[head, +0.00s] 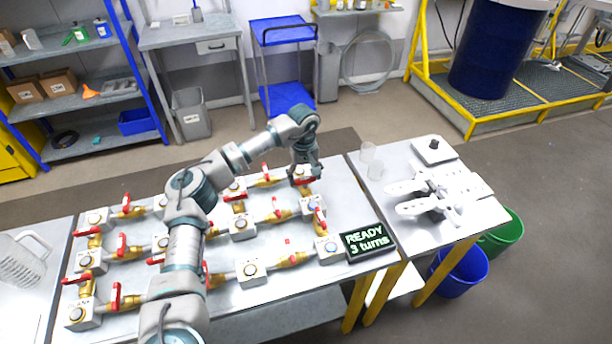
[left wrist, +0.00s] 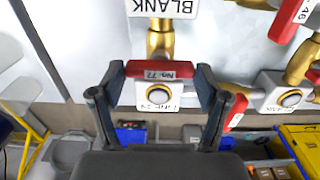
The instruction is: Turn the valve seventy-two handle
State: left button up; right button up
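The valve seventy-two handle is a short red bar labelled "No. 72" (left wrist: 160,70) in the left wrist view. It sits on a brass valve (left wrist: 160,42) between a white block marked "BLANK" (left wrist: 163,7) and a white block with a round button (left wrist: 158,95). My left gripper (left wrist: 160,68) is open, its two dark fingers spread at either end of the handle. Whether they touch it I cannot tell. In the head view my left gripper (head: 306,172) points down over the valves at the table's far right corner and partly hides the handle.
The valve table (head: 335,195) carries several brass valves with red handles. A black display (head: 367,241) reads "READY 3 turns" at its right front. A side table (head: 480,215) holds grey bladed parts (head: 430,197) and clear cups (head: 370,160). My left arm crosses the valve table.

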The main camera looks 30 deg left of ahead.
pick_arm(q)
jog(key=shift+a+f, duration=0.2)
jog(key=shift+a, duration=0.3)
jog(key=shift+c, duration=0.9)
jog(key=shift+d, duration=0.45)
jog(key=shift+d+r, duration=0.1)
jog(key=shift+d, duration=0.1)
jog(key=shift+a, duration=0.15)
pick_arm(e)
jog(key=shift+a, duration=0.2)
